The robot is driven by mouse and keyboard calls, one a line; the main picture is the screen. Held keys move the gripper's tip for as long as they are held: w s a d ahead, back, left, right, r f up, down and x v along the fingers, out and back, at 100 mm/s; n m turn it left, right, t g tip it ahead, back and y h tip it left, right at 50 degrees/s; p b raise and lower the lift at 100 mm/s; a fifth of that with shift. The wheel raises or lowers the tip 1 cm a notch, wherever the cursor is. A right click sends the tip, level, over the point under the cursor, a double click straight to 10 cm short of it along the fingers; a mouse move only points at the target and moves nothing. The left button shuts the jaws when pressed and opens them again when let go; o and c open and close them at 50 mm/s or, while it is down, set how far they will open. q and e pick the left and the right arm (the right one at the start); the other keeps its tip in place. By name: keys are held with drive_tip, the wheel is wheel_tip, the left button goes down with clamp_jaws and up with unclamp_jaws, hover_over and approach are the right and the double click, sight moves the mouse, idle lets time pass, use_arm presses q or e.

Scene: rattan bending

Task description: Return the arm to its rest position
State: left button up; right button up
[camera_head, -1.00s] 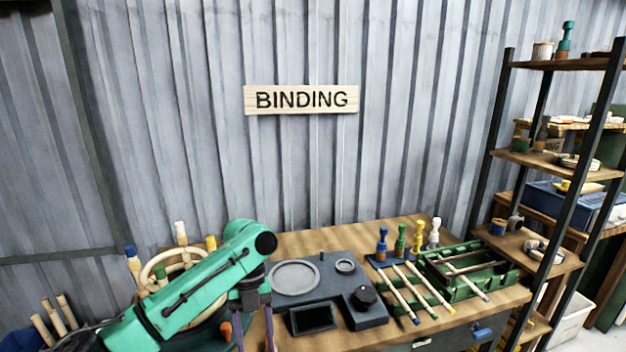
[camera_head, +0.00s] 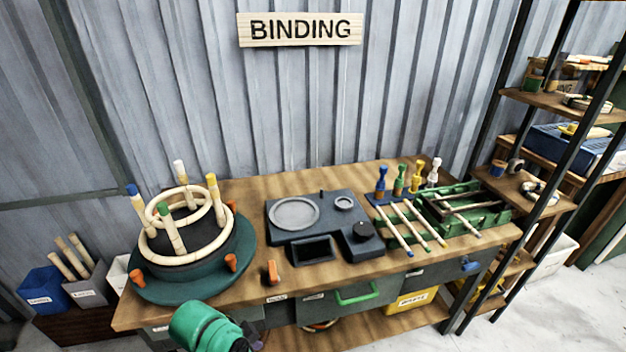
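My green arm (camera_head: 205,326) comes in at the bottom edge, left of the middle, in front of the workbench (camera_head: 240,262). Only part of its links shows. Neither my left gripper nor my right gripper is in the picture, so what they hold cannot be seen. No part of the arm lies over the bench top's tools.
A round green fixture (camera_head: 160,288) with rattan rings (camera_head: 178,258) and upright colour-tipped poles stands at the bench's left. A dark grey station (camera_head: 343,240), colour-tipped sticks (camera_head: 418,226) and a green tray (camera_head: 487,213) lie to the right. A shelf rack (camera_head: 548,104) stands at far right.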

use_arm(q)
drive_tip(key=s+a+n+t+y, duration=0.1)
drive_tip(key=s+a+n+y, duration=0.1)
drive_tip(key=s+a+n, duration=0.3)
drive_tip(key=s+a+n+y, duration=0.2)
drive_tip(key=a+n, duration=0.2)
drive_tip(key=a, duration=0.3)
wheel_tip(320, 180, down, 22)
drive_tip(key=s+g, duration=0.1)
drive_tip(key=s, duration=0.1)
drive_tip(key=s+a+f+g, duration=0.1)
drive_tip(key=s+a+f, duration=0.1)
drive_tip(key=s+f, duration=1.3)
drive_tip(key=shift+s+a+m, duration=0.35)
drive_tip(key=shift+s+m, duration=0.05)
drive_tip(key=shift+s, duration=0.4)
